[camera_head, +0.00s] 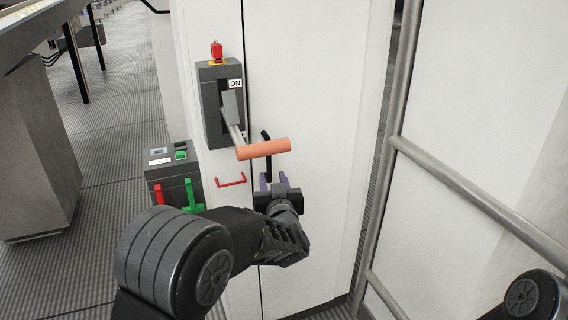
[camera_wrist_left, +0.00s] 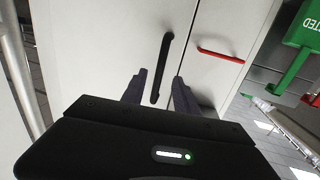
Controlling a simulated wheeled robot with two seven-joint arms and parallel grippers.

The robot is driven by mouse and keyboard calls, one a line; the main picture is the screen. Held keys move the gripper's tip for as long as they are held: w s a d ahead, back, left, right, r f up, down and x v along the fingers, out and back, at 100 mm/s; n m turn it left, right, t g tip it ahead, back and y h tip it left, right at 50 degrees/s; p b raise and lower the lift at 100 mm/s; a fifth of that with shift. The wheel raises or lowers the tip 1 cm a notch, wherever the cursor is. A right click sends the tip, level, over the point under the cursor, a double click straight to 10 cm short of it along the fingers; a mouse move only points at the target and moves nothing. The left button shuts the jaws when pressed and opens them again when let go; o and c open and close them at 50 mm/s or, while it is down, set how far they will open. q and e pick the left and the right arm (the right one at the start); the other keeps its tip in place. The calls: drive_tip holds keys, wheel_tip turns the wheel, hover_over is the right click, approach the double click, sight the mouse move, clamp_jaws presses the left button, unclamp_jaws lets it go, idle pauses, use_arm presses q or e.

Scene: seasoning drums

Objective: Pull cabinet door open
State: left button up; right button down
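The white cabinet door (camera_head: 318,95) stands shut, its seam with the narrower panel at its left closed. It also shows in the left wrist view (camera_wrist_left: 95,45). Its black bar handle (camera_head: 268,165) is upright near that seam, partly covered by an orange lever grip in the head view. The handle shows fully in the left wrist view (camera_wrist_left: 163,62), slightly slanted. My left gripper (camera_head: 270,178) is open at the handle's lower end, one finger on each side in the wrist view (camera_wrist_left: 160,76), with gaps visible. Contact cannot be told. My right gripper is out of view.
A grey switch box (camera_head: 211,120) marked ON carries a lever with an orange grip (camera_head: 262,149) reaching across the handle. A red handle (camera_head: 231,181) is on the left panel. A grey box (camera_head: 167,175) with red and green levers is further left. Metal railing (camera_head: 392,143) stands right.

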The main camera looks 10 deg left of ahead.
sight(269, 160)
use_arm(q)
wheel_tip(269, 160, up, 2)
drive_tip(key=shift+w, duration=0.1)
drive_tip(key=shift+p+x, duration=0.6)
drive_tip(key=shift+x, duration=3.3)
drive_tip(key=shift+c, duration=0.3)
clamp_jaws()
